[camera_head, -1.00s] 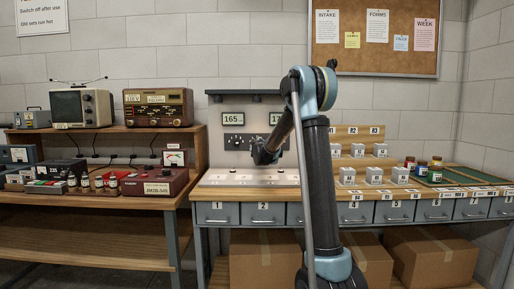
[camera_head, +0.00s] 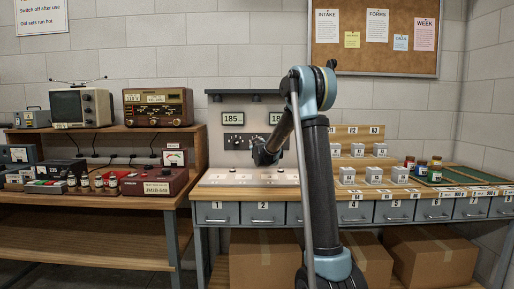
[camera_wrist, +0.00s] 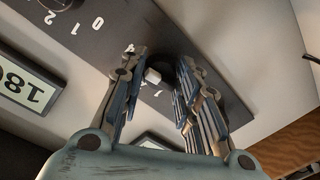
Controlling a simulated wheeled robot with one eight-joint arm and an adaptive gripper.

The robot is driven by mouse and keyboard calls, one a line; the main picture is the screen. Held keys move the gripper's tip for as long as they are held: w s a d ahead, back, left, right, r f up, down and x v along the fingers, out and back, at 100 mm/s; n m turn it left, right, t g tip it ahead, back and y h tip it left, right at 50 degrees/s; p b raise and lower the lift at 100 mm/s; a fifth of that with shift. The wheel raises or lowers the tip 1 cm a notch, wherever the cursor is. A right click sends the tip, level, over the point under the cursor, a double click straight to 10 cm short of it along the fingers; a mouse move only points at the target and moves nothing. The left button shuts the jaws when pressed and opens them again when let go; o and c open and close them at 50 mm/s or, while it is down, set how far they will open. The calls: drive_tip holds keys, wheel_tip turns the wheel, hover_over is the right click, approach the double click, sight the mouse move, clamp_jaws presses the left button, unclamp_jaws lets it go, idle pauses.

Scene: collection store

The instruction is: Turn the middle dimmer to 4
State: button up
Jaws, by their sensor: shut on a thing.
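A dark dimmer panel (camera_head: 230,142) is on the wall below two lit readouts. My gripper (camera_wrist: 157,82) is shut around a dark round knob, apparently the middle dimmer (camera_wrist: 158,63), with a pale block-like mark between the fingers. White numerals near this knob are mostly hidden by the fingers, so its setting cannot be read. A neighbouring knob (camera_wrist: 58,4) with numerals 0, 1 and 2 beside it shows at the wrist view's upper left.
Below the panel is a wooden bench with a pale plate (camera_head: 225,179) and numbered drawers (camera_head: 263,213). Small labelled blocks (camera_head: 347,175) and jars (camera_head: 435,168) stand to the right. Radios and meters fill the left bench (camera_head: 110,205). A shelf (camera_head: 252,93) juts out above the readouts.

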drive_tip(key=o, duration=1.1)
drive_tip(key=shift+f, duration=0.1)
drive_tip(key=shift+c, duration=0.2)
drive_tip(key=s, duration=1.1)
drive_tip(key=shift+s+d, duration=0.2)
drive_tip(key=shift+s, duration=0.15)
